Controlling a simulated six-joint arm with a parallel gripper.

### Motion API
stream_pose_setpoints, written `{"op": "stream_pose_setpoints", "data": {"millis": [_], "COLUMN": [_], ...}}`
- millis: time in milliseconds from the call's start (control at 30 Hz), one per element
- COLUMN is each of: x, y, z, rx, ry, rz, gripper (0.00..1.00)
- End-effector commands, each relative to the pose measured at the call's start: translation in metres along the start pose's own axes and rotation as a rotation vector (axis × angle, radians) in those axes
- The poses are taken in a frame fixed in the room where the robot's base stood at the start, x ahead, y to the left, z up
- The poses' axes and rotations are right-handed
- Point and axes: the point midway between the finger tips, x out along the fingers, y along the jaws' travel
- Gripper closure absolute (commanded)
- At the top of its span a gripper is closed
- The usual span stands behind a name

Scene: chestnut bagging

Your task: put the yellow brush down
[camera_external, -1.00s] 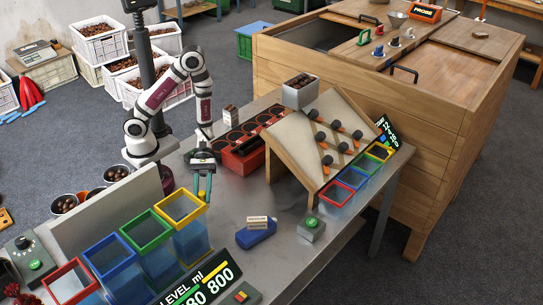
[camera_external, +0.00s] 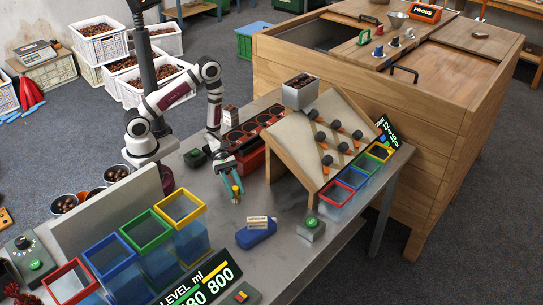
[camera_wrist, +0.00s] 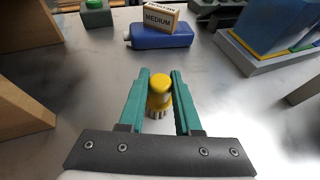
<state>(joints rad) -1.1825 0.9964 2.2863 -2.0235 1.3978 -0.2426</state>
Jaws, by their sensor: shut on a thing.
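My gripper (camera_external: 231,188) is at the middle of the steel table, to the left of the sloped wooden board. In the wrist view its two green fingers (camera_wrist: 160,95) are shut on the yellow brush (camera_wrist: 160,93), with its rounded yellow top up and pale bristles below. The brush also shows as a small yellow spot at the fingertips in the external view (camera_external: 236,189). The bristles are close to the table top; I cannot tell whether they touch it.
A blue bottle (camera_wrist: 163,36) with a MEDIUM box (camera_wrist: 160,17) on it lies beyond the brush. The sloped wooden board (camera_external: 293,135) stands to the right, and colored-rim bins (camera_external: 148,232) stand to the left. The steel table (camera_external: 205,200) around the brush is clear.

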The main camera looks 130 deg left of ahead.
Motion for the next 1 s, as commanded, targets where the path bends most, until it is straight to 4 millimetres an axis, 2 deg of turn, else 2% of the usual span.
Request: {"op": "stream_pose_setpoints", "data": {"millis": [267,300,467,767,867,1000], "x": [0.001,0.001,0.001,0.000,-0.013,-0.048], "y": [0.000,0.000,0.000,0.000,0.002,0.002], "z": [-0.002,-0.002,-0.002,0.000,0.001,0.000], "rx": [0.000,0.000,0.000,0.001,0.001,0.000], "ry": [0.000,0.000,0.000,0.000,-0.001,0.001], "rz": [-0.001,0.000,0.000,0.000,0.005,0.009], "gripper": [1.00,0.66,0.38,0.38,0.38,0.38]}}
